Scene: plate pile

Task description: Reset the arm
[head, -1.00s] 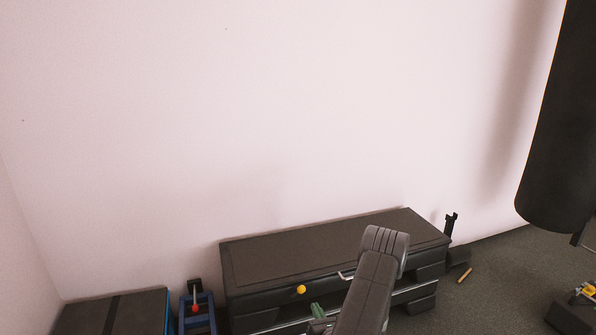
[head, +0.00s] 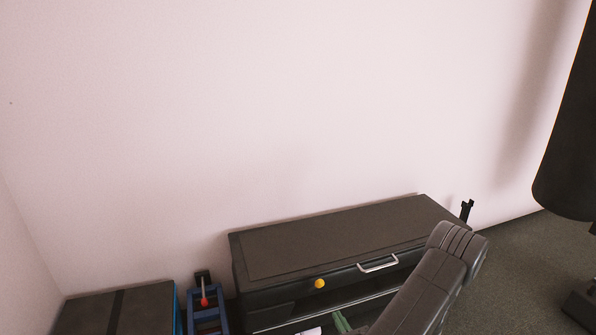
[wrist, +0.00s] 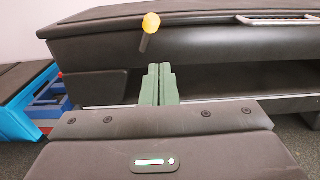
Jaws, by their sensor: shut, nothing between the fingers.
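My gripper (wrist: 159,84) shows in the wrist view as two green fingers standing close together, shut with nothing between them. The fingertips point at the front of a dark bench-like cabinet (wrist: 90,50). In the head view, part of my gripper (head: 341,323) shows at the bottom edge, in front of the same cabinet (head: 340,240). My grey arm reaches up from the bottom, to the right of the gripper, and hides the cabinet's right front.
A yellow-ended dark stick (wrist: 150,24) shows just above the fingertips; its yellow end (head: 319,284) is before the cabinet front. A silver handle (head: 379,263) is on that front. A blue frame (head: 206,318) and low dark box (head: 118,308) stand left. A black hanging bag (head: 570,150) is right.

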